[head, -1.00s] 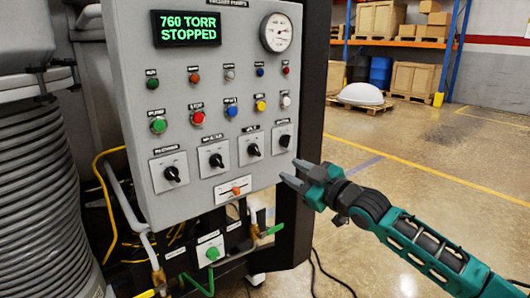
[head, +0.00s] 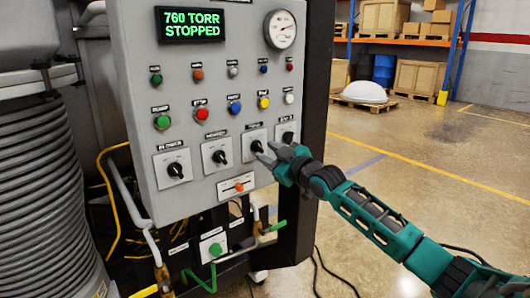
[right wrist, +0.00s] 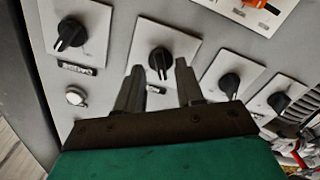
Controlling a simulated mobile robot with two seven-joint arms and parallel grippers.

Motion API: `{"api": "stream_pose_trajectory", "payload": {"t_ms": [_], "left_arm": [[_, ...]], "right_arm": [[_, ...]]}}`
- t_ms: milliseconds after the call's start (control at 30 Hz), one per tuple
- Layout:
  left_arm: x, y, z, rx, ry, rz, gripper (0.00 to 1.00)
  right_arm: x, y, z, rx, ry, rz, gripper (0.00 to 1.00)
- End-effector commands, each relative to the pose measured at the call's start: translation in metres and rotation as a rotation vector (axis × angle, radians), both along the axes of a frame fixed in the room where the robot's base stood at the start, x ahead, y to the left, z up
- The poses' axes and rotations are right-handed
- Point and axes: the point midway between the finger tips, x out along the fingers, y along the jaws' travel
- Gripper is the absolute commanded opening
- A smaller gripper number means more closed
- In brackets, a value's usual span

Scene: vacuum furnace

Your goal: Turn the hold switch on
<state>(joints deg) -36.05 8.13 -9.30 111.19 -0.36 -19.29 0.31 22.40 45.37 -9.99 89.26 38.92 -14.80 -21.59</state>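A row of black rotary switches on white plates runs along the lower grey panel: the first (head: 175,170), second (head: 219,157), third (head: 257,146) and fourth (head: 288,137) from the left. Their labels are too blurred to tell which is the hold switch. My right gripper (head: 267,151) is in front of the third switch, fingers apart. In the right wrist view, my open fingers (right wrist: 158,90) point at the third switch (right wrist: 160,60), its knob just beyond and between the tips, with nothing held. The fourth switch (right wrist: 71,34) is left of them there. My left gripper is out of view.
Coloured push buttons (head: 201,113) and a display (head: 189,24) reading 760 TORR STOPPED are above the switches. An orange-handled switch (head: 238,187) and green valve handles (head: 278,226) are below. Open floor (head: 400,140) lies to the right.

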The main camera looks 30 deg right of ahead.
Motion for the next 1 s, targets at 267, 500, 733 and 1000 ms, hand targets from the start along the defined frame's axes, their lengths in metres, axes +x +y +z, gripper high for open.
{"api": "stream_pose_trajectory", "payload": {"t_ms": [267,500,733,1000], "left_arm": [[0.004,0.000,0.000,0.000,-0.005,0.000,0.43],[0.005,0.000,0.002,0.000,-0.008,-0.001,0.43],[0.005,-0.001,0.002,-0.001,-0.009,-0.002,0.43],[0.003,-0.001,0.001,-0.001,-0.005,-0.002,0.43]], "right_arm": [[0.020,0.002,0.000,0.000,-0.001,0.000,0.37],[0.021,0.002,0.000,-0.001,0.000,0.000,0.37],[0.021,0.002,0.000,-0.001,0.000,0.000,0.25],[0.021,0.002,0.000,-0.001,0.000,0.000,0.00]]}}
